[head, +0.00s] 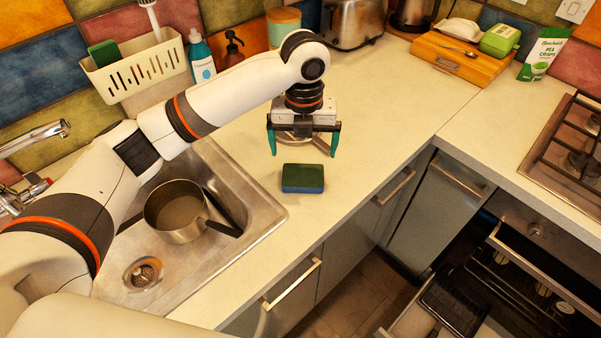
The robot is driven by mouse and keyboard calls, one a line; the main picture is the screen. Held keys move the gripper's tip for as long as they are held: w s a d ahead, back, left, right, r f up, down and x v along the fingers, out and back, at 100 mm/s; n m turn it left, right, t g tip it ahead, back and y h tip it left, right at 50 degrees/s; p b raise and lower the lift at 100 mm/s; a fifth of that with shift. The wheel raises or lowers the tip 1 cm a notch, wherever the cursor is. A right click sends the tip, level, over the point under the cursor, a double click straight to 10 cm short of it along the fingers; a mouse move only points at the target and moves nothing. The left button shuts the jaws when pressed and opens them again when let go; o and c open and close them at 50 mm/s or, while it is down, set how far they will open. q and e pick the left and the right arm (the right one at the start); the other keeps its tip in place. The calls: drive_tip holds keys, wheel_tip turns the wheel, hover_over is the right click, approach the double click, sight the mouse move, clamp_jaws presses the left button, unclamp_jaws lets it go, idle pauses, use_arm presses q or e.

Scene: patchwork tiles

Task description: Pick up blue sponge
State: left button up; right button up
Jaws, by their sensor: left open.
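The blue sponge (302,178) lies flat on the pale worktop, to the right of the sink. Its top looks dark green and its front side blue. My left gripper (303,147) is above and just behind the sponge in the head view, pointing down. Its two teal fingers are wide apart with nothing between them. The gripper does not appear to touch the sponge. My right gripper is not in view.
A steel sink (240,215) with a pot (176,210) lies left of the sponge. A white caddy (137,68), soap bottles and a toaster (352,22) stand along the wall. A wooden box (458,56) and gas hob (580,150) are at right. Worktop right of the sponge is clear.

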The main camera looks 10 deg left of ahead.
sight(303, 174)
use_arm(q)
wheel_tip(303, 174, down, 4)
drive_tip(key=shift+w+a+r, duration=0.15)
drive_tip(key=shift+w+f+p, duration=0.1)
drive_tip(key=shift+f+p, duration=0.4)
drive_tip(key=shift+f, duration=0.05)
drive_tip(key=f, duration=0.1)
drive_tip(key=f+p, duration=0.1)
drive_tip(key=f, duration=0.1)
drive_tip(key=shift+w+f, duration=0.2)
drive_tip(key=shift+f, duration=0.5)
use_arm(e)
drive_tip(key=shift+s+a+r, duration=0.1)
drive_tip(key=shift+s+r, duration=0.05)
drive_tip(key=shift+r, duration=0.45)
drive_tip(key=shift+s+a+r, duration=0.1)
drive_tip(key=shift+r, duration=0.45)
use_arm(q)
drive_tip(key=shift+c, duration=0.3)
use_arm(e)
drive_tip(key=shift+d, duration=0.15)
use_arm(q)
drive_tip(key=c, duration=0.8)
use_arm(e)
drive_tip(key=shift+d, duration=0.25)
